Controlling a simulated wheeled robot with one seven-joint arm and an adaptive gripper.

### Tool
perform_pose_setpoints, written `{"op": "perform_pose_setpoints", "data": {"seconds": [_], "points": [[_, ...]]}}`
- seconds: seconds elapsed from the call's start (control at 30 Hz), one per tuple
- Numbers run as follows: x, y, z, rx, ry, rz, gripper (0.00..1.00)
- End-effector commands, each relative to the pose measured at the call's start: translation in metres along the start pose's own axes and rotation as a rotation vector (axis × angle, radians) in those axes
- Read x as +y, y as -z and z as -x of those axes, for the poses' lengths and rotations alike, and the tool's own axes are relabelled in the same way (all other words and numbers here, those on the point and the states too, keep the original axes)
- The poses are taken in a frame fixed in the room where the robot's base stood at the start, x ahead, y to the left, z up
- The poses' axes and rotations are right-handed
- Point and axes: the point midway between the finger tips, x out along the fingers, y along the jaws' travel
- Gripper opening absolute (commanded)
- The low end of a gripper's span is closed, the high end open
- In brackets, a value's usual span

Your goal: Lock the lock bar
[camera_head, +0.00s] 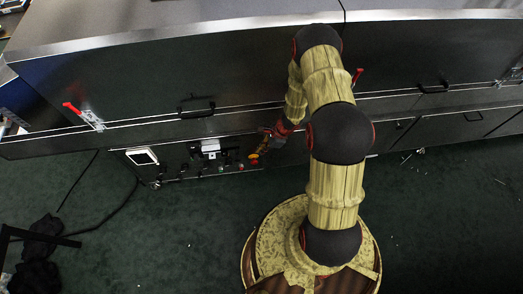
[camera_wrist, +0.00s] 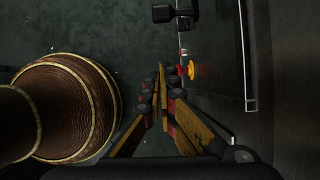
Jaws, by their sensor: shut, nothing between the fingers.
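The lock bar is not clearly singled out. In the head view, a red-handled latch (camera_head: 82,115) sits on the left part of the dryer's front. Another red handle (camera_head: 357,75) shows just right of my arm, its base partly hidden. My gripper (camera_head: 262,150) is low in front of the dryer's control panel, between these two and below both. In the wrist view, the fingers of my gripper (camera_wrist: 166,80) are shut and hold nothing. Neither red-handled latch shows clearly in the wrist view.
A yellow and red button (camera_wrist: 191,70) is close beside my fingertips. The control panel (camera_head: 195,158) has a small screen (camera_head: 142,156) and several knobs. Black door handles (camera_head: 197,112) project from the dryer. A cable lies on the open green floor (camera_head: 190,230) at left.

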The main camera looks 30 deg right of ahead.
Motion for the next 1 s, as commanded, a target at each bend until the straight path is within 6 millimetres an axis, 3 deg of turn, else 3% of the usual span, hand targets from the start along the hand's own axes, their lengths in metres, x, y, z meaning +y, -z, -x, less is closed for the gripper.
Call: {"op": "perform_pose_setpoints", "data": {"seconds": [0.03,0.3,0.6,1.0], "points": [[0.002,0.002,-0.015,0.0,-0.004,0.0,0.0],[0.002,0.001,-0.067,0.0,-0.004,0.001,0.0],[0.0,-0.034,-0.074,0.0,-0.001,0.001,0.0],[0.0,-0.038,-0.074,0.0,0.0,0.0,0.0]]}}
